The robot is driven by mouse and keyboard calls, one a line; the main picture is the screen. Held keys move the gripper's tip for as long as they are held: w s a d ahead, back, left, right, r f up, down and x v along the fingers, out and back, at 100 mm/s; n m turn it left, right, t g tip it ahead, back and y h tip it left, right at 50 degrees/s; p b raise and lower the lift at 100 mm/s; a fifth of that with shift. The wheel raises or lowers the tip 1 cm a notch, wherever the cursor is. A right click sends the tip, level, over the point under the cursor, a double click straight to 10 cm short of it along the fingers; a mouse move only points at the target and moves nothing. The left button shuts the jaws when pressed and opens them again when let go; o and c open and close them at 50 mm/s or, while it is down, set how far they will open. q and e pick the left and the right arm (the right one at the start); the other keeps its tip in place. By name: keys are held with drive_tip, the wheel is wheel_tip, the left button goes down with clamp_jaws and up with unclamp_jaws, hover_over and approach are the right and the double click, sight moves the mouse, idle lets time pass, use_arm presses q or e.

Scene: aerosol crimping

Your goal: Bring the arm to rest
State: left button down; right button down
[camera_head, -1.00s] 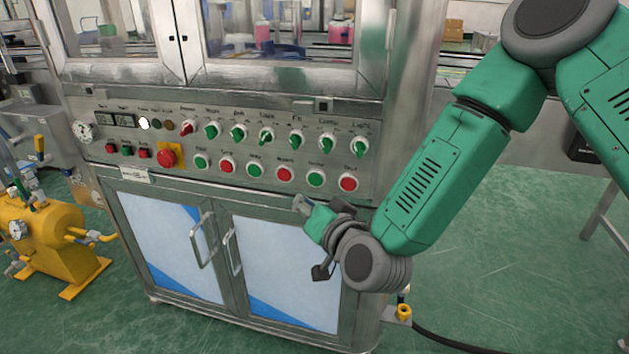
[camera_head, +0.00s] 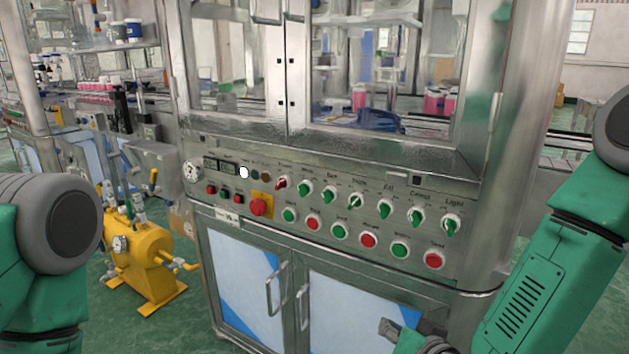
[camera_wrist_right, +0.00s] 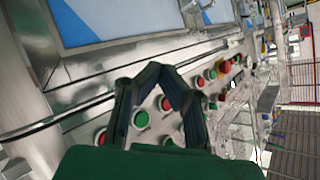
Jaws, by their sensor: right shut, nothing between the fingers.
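My right arm comes in at the right edge of the head view, green and grey. Only the tip area of my right gripper (camera_head: 388,329) shows there, at the bottom edge in front of the cabinet doors and below the button row. In the right wrist view my right gripper (camera_wrist_right: 158,72) is shut, its dark fingers meeting with nothing between them. The fingers overlap the panel buttons in that picture; I see no clear contact. My left arm shows at the left edge of the head view; its gripper is out of view.
A steel crimping machine with a control panel (camera_head: 470,268) fills the middle, with green and red buttons, selector switches and a red emergency stop (camera_head: 259,207). Two doors (camera_head: 240,275) with handles sit below. A yellow pump unit (camera_head: 145,262) stands on the floor at left.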

drive_tip(key=s+d+f+n+g+h+p, duration=0.1)
drive_tip(key=s+d+f+g, duration=0.3)
drive_tip(key=s, duration=0.6)
drive_tip(key=s+d+f+n+g+h+p, duration=0.1)
drive_tip(key=s+d+f+g+p, duration=0.2)
drive_tip(key=s, duration=0.6)
drive_tip(key=s+d+f+n+g+h+p, duration=0.1)
drive_tip(key=s+d+f+g, duration=0.3)
drive_tip(key=s, duration=0.6)
drive_tip(key=shift+s+d+f+n+g+h+p, duration=0.3)
drive_tip(key=shift+d+f+n+g+p, duration=0.1)
drive_tip(key=shift+d+p, duration=0.25)
drive_tip(key=shift+w, duration=0.1)
